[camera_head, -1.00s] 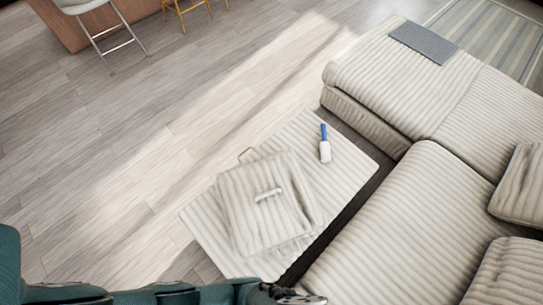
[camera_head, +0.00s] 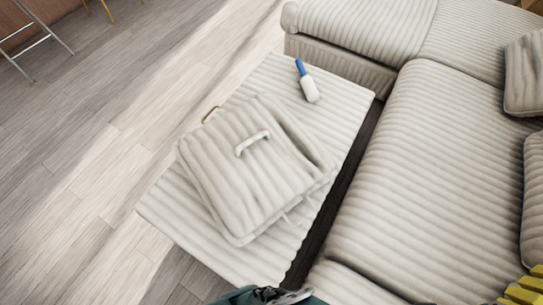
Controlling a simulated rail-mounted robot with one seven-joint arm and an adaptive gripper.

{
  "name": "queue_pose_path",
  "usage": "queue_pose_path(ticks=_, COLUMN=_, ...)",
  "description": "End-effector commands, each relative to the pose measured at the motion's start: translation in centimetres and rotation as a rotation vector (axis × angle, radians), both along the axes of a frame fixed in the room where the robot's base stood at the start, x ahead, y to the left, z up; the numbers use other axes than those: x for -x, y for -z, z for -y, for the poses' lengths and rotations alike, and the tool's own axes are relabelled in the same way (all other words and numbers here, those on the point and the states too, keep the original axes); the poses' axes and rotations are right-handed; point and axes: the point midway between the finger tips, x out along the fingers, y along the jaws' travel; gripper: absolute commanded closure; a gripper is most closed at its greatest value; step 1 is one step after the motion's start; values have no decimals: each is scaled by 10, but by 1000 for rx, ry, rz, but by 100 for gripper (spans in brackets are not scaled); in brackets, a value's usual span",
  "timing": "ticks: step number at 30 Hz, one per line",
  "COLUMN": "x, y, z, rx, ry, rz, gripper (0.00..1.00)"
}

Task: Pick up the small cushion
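The small cushion (camera_head: 235,185) is a square, beige, ribbed pad. It lies tilted on a low ribbed bench (camera_head: 345,105) beside the sofa. A small pale handle-shaped piece (camera_head: 253,143) rests on its top. A thin pale edge shows under its right side. My gripper is not clearly seen: only the teal and dark end of my arm shows at the bottom edge, below the bench and apart from the cushion. I cannot tell the fingers there.
A brush or roller with a blue handle (camera_head: 307,80) lies on the bench's far end. A golden loop (camera_head: 211,114) shows by the cushion's far edge. The ribbed sofa (camera_head: 440,170) stands right, with larger cushions (camera_head: 525,75). Something yellow (camera_head: 525,290) shows at bottom right.

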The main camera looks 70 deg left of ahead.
Motion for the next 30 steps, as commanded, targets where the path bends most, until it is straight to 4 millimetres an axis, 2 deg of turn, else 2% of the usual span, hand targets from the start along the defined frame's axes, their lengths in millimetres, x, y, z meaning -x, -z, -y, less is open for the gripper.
queue_pose_path(ticks=13, x=-1, y=2, z=0, rx=0, ry=1, rz=-3, gripper=20)
queue_pose_path(ticks=22, x=-1, y=2, z=0, rx=0, ry=0, rz=-3, gripper=76)
queue_pose_path(ticks=30, x=-1, y=2, z=0, rx=-6, ry=-2, rz=-3, gripper=76)
